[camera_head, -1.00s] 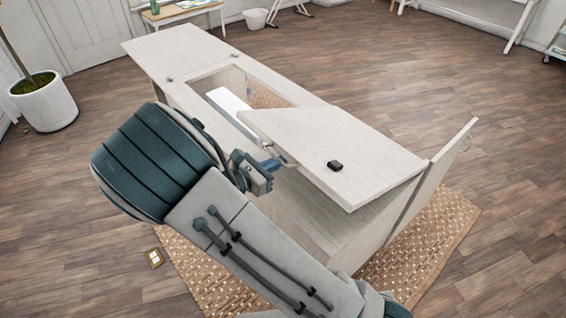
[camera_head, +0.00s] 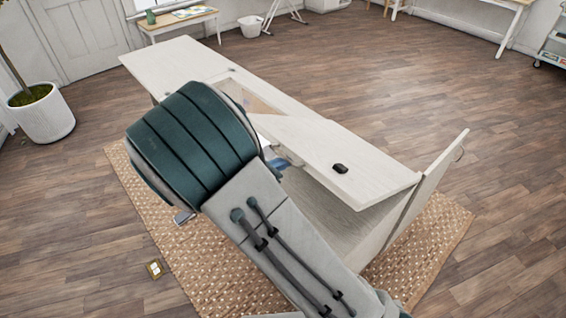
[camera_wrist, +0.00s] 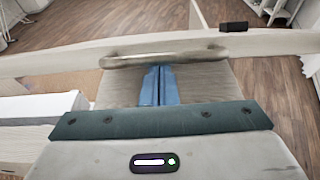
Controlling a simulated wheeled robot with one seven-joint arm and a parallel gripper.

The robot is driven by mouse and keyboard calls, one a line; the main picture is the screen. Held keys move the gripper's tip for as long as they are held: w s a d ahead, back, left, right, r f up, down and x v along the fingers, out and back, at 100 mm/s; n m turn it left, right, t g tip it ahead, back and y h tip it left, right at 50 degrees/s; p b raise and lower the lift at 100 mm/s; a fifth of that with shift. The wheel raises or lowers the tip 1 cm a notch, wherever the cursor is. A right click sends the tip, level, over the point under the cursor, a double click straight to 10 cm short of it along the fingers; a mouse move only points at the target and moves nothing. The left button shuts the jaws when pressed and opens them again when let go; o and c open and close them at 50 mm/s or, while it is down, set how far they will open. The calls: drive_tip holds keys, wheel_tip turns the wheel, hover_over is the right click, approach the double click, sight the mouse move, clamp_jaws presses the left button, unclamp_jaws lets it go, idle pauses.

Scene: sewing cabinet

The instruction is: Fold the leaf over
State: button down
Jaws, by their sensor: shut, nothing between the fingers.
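The pale wooden leaf (camera_head: 345,150) lies tilted over the right part of the cabinet top (camera_head: 165,58), one edge raised above the body. A small black block (camera_head: 340,168) sits on it. In the wrist view a pale board edge (camera_wrist: 270,43) crosses the frame, with a rounded metal handle (camera_wrist: 165,59) along it. My gripper (camera_wrist: 157,85) has its blue fingers together, empty, with the tips just below the handle; contact cannot be told. In the head view my gripper (camera_head: 278,163) is by the leaf's left edge, partly hidden by my arm.
An upright panel (camera_head: 430,190) stands at the cabinet's right end. A woven rug (camera_head: 215,270) lies beneath. A potted plant (camera_head: 42,115) stands at left; wooden floor is clear at right.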

drive_tip(key=s+a+b, duration=0.3)
drive_tip(key=s+a, duration=0.4)
drive_tip(key=a, duration=0.2)
drive_tip(key=s+d+r+m+g+y, duration=0.1)
drive_tip(key=s+d+m+g+y, duration=0.1)
drive_tip(key=d+m+g, duration=0.3)
drive_tip(key=s+d+r+m+g+y, duration=0.1)
drive_tip(key=s+d+m+g+y, duration=0.15)
drive_tip(key=d+m, duration=0.4)
drive_tip(key=s+d+r+m+t+y, duration=0.1)
drive_tip(key=s+d+r+m+y, duration=0.1)
drive_tip(key=s+m, duration=0.3)
drive_tip(key=s+d+r+m+t+y, duration=0.1)
drive_tip(key=s+d+r+m+y, duration=0.2)
drive_tip(key=s+d+m+y, duration=0.2)
drive_tip(key=m, duration=0.3)
drive_tip(key=shift+d+r+m, duration=0.15)
drive_tip(key=shift+m, duration=0.2)
drive_tip(key=shift+s+y, duration=0.1)
drive_tip(key=shift+y, duration=0.15)
drive_tip(key=shift+s, duration=0.1)
idle(1.4)
